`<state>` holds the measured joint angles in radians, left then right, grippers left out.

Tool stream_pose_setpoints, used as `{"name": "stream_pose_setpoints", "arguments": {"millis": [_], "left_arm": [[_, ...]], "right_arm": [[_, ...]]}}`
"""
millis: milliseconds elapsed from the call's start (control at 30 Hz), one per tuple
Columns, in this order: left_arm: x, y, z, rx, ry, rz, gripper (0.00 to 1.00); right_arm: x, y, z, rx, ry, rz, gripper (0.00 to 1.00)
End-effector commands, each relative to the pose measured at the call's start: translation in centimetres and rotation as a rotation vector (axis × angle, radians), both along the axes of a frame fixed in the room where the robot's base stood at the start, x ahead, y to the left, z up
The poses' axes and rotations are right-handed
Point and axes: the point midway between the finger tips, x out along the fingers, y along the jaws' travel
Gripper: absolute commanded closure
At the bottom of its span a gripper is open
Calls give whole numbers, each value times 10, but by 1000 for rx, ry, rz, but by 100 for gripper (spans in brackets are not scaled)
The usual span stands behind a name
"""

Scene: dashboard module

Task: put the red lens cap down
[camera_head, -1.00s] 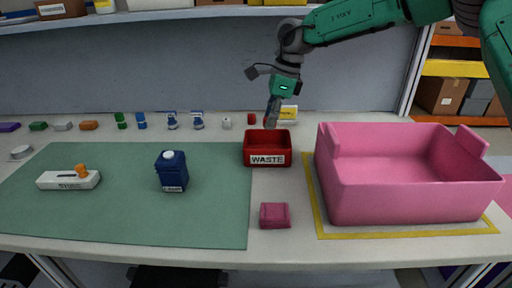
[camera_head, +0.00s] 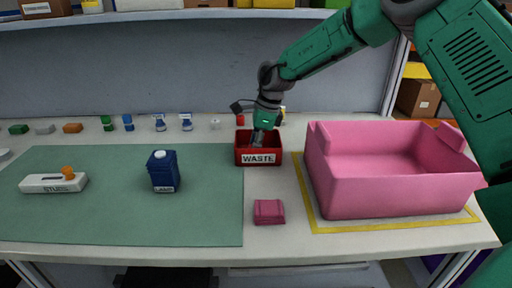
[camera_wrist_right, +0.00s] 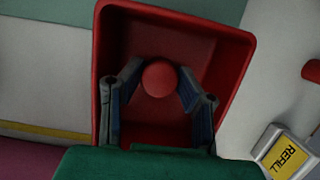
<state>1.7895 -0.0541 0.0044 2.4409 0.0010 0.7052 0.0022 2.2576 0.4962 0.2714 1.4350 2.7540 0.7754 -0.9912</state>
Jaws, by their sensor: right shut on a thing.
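The red lens cap (camera_wrist_right: 160,78) is a round red disc between the fingertips of my right gripper in the right wrist view. My right gripper (camera_head: 257,139) is shut on it and points down into the red WASTE bin (camera_head: 258,158). The bin's walls also surround the fingers in the right wrist view (camera_wrist_right: 226,75). I cannot tell whether the cap touches the bin floor. In the head view the cap is hidden by the bin. My left gripper is out of view.
A large pink bin (camera_head: 395,190) stands right of the WASTE bin inside yellow tape. A small pink block (camera_head: 268,211) lies in front. A blue jug (camera_head: 163,172) and a white box (camera_head: 52,183) stand on the green mat (camera_head: 120,220). Several small items line the back.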

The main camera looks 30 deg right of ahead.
Motion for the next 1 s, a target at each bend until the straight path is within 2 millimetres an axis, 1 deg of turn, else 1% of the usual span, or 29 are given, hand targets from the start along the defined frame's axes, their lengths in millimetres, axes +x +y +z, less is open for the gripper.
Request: {"name": "stream_pose_setpoints", "arguments": {"millis": [100,300,333,367,700,900,1000], "left_arm": [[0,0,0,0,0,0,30],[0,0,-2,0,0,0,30],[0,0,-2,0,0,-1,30],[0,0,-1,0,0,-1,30],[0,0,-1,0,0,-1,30],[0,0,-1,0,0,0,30],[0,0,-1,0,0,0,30]], "right_arm": [[-1,-6,-3,8,1,-3,97],[-1,-12,-12,13,1,-4,97],[0,-11,-12,13,0,-3,64],[0,-11,-11,12,0,-3,62],[-1,-4,-10,2,5,-3,62],[-1,-7,-10,6,3,-2,62],[-1,-7,-6,6,1,-2,62]]}}
